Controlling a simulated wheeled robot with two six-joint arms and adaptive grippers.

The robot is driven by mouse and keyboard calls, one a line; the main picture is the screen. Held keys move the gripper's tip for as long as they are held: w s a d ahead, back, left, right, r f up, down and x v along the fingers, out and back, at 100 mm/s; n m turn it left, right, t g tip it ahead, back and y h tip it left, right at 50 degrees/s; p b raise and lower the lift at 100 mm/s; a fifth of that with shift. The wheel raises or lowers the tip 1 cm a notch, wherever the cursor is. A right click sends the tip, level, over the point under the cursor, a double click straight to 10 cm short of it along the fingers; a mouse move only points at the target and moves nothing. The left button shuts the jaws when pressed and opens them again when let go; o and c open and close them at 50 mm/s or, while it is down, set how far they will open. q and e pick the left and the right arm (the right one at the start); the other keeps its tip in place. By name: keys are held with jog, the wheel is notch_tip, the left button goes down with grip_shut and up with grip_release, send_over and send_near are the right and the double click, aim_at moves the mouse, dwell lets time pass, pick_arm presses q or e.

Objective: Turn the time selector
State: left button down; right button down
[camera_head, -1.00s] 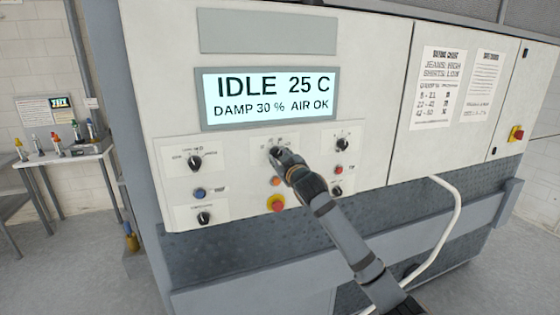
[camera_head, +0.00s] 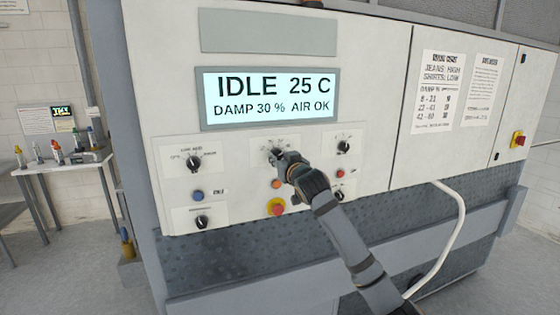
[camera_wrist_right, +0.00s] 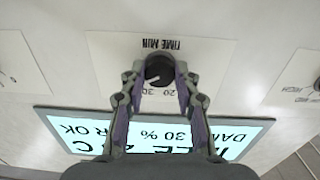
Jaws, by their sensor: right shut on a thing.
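The time selector is a round black knob (camera_wrist_right: 159,70) on a white plate marked "TIME MIN" in the right wrist view, where the picture is upside down. Numbers such as 20 and 30 show beside it. My right gripper (camera_wrist_right: 158,78) is shut on this knob, with one finger on each side. In the head view the right gripper (camera_head: 282,158) reaches the middle plate below the display, and it mostly hides the knob. My left gripper is in neither view.
The display (camera_head: 270,97) reads IDLE 25 C, DAMP 30 %, AIR OK. Other black knobs (camera_head: 194,163) (camera_head: 343,147) and a red stop button (camera_head: 277,207) sit close around. A white hose (camera_head: 452,230) hangs at right. A side table (camera_head: 62,165) stands at left.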

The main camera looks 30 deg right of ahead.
dwell(0.3)
jog(key=c, duration=1)
grip_release()
jog(key=shift+s, duration=0.15)
jog(key=v, duration=0.7)
jog(key=shift+a, duration=0.15)
